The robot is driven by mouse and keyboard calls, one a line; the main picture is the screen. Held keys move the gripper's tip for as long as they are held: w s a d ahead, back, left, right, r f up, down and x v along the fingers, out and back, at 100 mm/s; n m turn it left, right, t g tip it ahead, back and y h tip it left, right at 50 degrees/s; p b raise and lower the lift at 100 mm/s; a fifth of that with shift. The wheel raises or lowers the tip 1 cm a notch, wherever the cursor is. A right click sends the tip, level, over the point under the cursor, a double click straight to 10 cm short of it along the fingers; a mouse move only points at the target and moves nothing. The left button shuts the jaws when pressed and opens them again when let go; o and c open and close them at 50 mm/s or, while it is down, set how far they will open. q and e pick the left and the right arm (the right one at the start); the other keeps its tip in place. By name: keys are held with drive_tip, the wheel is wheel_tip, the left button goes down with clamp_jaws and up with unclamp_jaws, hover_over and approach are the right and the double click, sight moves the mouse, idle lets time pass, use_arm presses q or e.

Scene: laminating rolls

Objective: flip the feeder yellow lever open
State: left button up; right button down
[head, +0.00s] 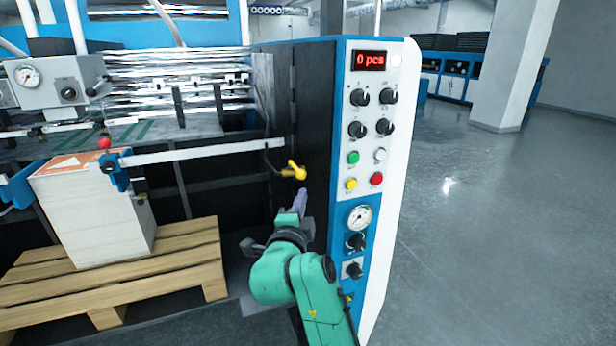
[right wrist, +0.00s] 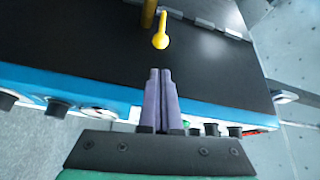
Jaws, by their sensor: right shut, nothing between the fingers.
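The yellow lever (head: 293,171) sits on the dark side of the machine, left of the control panel. In the right wrist view the lever (right wrist: 161,40) shows its round knob just beyond my fingertips, with a gap between them. My right gripper (head: 301,193) is just below the lever in the head view. In the right wrist view the right gripper (right wrist: 161,72) has its two purple fingers together, with nothing between them. My left gripper does not show.
The control panel (head: 372,130) with knobs and buttons stands right of the lever. A wooden pallet (head: 200,262) with a paper stack (head: 95,220) is at the left. A white bar (head: 205,151) runs left of the lever. Open floor (head: 480,240) lies to the right.

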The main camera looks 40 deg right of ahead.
sight(296, 169)
drive_tip(key=p+x, duration=0.1)
drive_tip(key=x, duration=0.4)
drive_tip(key=p+x, duration=0.2)
drive_tip(key=x, duration=0.3)
drive_tip(key=shift+s+d, duration=0.2)
drive_tip(key=shift+d, duration=0.15)
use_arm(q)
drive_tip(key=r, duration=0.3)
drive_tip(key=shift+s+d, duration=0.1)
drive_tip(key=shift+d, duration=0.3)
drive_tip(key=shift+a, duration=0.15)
use_arm(e)
drive_tip(key=shift+f, duration=0.1)
